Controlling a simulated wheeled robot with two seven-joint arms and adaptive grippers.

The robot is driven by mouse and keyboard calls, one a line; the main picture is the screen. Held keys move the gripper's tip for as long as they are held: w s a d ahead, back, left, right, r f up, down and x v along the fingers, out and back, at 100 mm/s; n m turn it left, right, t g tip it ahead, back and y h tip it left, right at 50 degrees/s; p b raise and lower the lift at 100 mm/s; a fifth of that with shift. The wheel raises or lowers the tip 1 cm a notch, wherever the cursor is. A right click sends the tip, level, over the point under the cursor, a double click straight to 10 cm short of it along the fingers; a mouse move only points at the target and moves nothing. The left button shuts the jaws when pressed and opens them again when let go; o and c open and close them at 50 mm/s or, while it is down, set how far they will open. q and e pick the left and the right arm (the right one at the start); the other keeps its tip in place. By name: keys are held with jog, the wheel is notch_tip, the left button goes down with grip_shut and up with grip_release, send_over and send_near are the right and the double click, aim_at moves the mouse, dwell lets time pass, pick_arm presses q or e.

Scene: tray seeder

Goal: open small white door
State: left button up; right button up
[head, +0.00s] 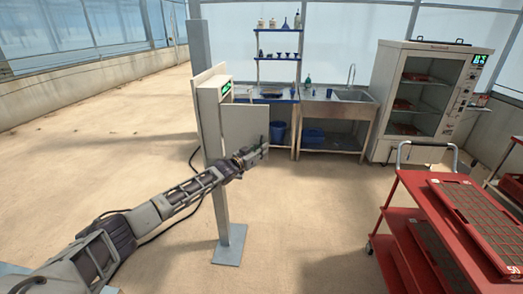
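A small white control box (210,112) with a green display is mounted on a grey post (219,205). Its small door (246,122) is a flat pale panel that stands out to the right of the box, swung open. My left gripper (259,151) is at the lower right part of this panel, overlapping its bottom edge in the head view. I cannot tell whether it touches the door, and its fingers are too small to tell open from shut. The inside of the box is hidden. My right gripper is not in view.
A red cart (405,188) with trays stands at the right. Behind are a steel sink bench (337,110), a shelf (279,57) with bottles and a white cabinet (428,100) with a glass door. The post's base plate (230,246) is on the floor. Open floor lies to the left.

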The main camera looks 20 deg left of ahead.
pick_arm(q)
jog(key=shift+o, duration=0.9)
jog(key=shift+r, duration=0.1)
jog(key=shift+s, duration=0.15)
jog(key=v, duration=1.1)
jog(key=shift+s+a, duration=0.15)
jog(key=shift+s, duration=0.2)
jog(key=shift+m, duration=0.3)
dwell(0.5)
